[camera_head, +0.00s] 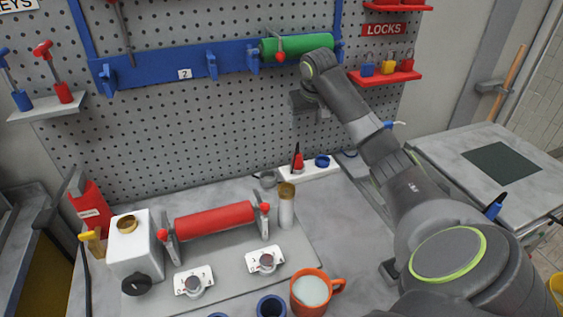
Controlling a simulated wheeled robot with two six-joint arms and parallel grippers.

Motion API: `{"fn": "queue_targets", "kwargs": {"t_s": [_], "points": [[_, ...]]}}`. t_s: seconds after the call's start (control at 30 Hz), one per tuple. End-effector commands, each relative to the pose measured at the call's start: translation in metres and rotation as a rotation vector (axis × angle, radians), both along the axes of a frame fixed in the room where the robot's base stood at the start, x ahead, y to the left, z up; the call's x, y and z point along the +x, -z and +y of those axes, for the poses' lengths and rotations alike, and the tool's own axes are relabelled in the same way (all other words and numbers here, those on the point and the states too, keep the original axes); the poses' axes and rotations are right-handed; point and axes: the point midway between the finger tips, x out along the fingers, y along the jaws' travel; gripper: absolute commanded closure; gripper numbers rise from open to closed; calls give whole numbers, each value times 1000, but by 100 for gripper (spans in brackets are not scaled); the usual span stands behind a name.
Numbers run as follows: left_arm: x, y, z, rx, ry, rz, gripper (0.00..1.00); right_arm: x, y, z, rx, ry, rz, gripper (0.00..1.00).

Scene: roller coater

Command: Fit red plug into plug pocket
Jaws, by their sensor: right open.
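The red plug (298,161), with a dark upper end, stands upright at the white strip (327,170) at the back of the bench. A round blue piece (322,161) sits beside it on the strip. I cannot tell whether the plug is seated in a pocket or only rests there. My right gripper (308,112) hangs above the red plug in front of the pegboard, apart from it, with nothing seen between its fingers. Its fingers are small and dark in this view. My left gripper is not in view.
A green roller (297,45) hangs on the blue rack near my right wrist. A blue plug (494,207) is at the right.

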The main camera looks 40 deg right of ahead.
Motion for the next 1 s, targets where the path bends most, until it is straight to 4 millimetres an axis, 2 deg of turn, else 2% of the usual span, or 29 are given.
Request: {"fn": "queue_targets", "kwargs": {"t_s": [0.03, 0.17, 0.4, 0.63, 0.77, 0.9, 1.0], "points": [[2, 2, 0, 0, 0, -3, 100, -3, 16, 6, 34, 12, 24, 41], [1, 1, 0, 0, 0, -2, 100, -6, 32, 12, 76, 31, 48, 41], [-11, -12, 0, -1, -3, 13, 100, 4, 70, 8, 81, 32, 52, 41], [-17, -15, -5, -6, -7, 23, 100, 10, 92, 5, 77, 31, 48, 41], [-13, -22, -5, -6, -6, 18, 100, 10, 103, 3, 78, 32, 51, 41], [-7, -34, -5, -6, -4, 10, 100, 9, 125, -1, 78, 33, 51, 41], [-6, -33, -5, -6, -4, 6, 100, 14, 136, -2, 77, 31, 48, 41]]}}
